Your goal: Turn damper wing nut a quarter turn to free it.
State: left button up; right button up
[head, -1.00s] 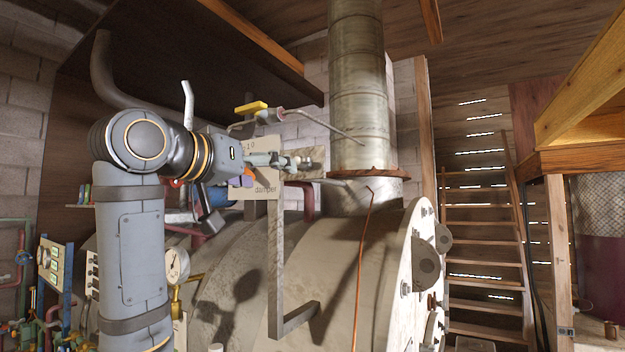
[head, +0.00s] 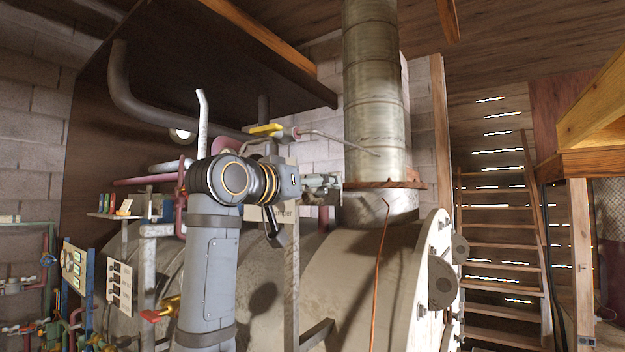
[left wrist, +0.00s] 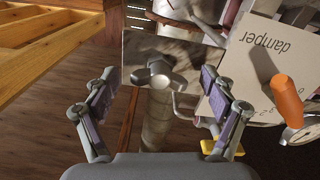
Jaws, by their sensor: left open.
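The damper wing nut (left wrist: 158,76) is a grey lobed knob on a flat metal plate (left wrist: 190,50) in the left wrist view. My left gripper (left wrist: 158,88) is open, with one finger on each side of the nut and visible gaps between. I cannot tell how deep the fingers reach. In the head view the left gripper (head: 336,181) points right, near the flue pipe (head: 374,110), and the nut cannot be made out. The white "damper" sign (left wrist: 256,65) is right of the nut, with an orange handle (left wrist: 286,98) in front of it. My right gripper is not in view.
A yellow-handled rod (head: 268,130) runs above the gripper towards the flue. Pipes and gauges crowd the left; a wooden stair (head: 495,230) stands at the right.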

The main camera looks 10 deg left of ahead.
pick_arm(q)
jog(key=shift+c, duration=0.7)
jog(key=shift+d, duration=0.1)
jog(key=c, duration=1)
